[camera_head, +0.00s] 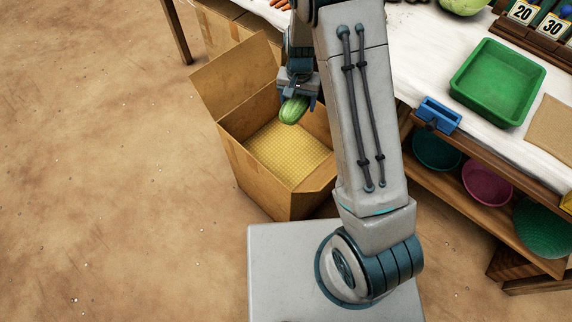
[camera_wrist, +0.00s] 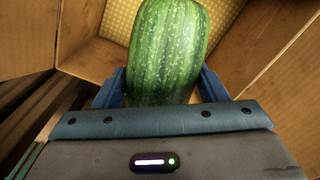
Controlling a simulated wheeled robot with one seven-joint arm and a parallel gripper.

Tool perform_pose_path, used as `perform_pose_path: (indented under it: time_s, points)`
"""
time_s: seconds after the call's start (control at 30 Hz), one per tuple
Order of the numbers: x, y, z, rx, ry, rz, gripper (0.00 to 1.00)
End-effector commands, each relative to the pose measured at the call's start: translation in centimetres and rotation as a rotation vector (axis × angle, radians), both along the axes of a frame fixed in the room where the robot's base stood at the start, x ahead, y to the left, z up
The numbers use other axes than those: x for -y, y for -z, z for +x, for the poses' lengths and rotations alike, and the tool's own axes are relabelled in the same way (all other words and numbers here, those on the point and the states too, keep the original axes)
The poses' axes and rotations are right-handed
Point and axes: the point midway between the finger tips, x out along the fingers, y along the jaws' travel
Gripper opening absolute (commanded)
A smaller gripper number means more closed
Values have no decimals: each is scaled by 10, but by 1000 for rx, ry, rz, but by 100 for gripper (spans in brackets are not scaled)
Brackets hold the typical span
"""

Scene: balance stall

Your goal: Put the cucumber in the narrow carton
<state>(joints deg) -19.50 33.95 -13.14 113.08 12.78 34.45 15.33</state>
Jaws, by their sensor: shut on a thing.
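The cucumber (camera_head: 293,110) is green with pale speckles. My gripper (camera_head: 297,98) is shut on it, with one blue finger on each side. In the wrist view the cucumber (camera_wrist: 168,50) fills the middle between the fingers (camera_wrist: 160,88). The carton (camera_head: 262,172) stands open on the floor with its flaps spread and a yellow bottom. My gripper holds the cucumber over the carton's opening, near its back right side in the head view. The carton's walls (camera_wrist: 270,60) and yellow bottom (camera_wrist: 112,18) show beyond the cucumber in the wrist view. The gap between cucumber and bottom is hard to judge.
A table with a white cloth stands behind and right, holding a green tray (camera_head: 497,82) and a blue clip-like object (camera_head: 437,115). Bowls sit on the shelf below, including a pink one (camera_head: 487,184). My arm hides the carton's right side. The sandy floor at left is clear.

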Motion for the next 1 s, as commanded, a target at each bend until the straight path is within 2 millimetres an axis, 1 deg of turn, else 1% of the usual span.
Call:
perform_pose_path:
  time_s: [0.03,0.1,0.2,0.3,0.43,0.67,0.9,1.0]
  points:
    - [-7,36,-1,-2,27,-3,28]
    - [-14,66,-2,-3,75,-3,28]
    - [-22,103,-3,-2,140,-4,28]
    - [-27,131,-4,0,195,-3,28]
    - [-32,155,-5,0,243,-1,28]
    - [-35,176,-6,-1,273,-1,28]
    - [-34,220,-6,-1,273,-2,28]
    - [-34,230,-5,0,272,-1,28]
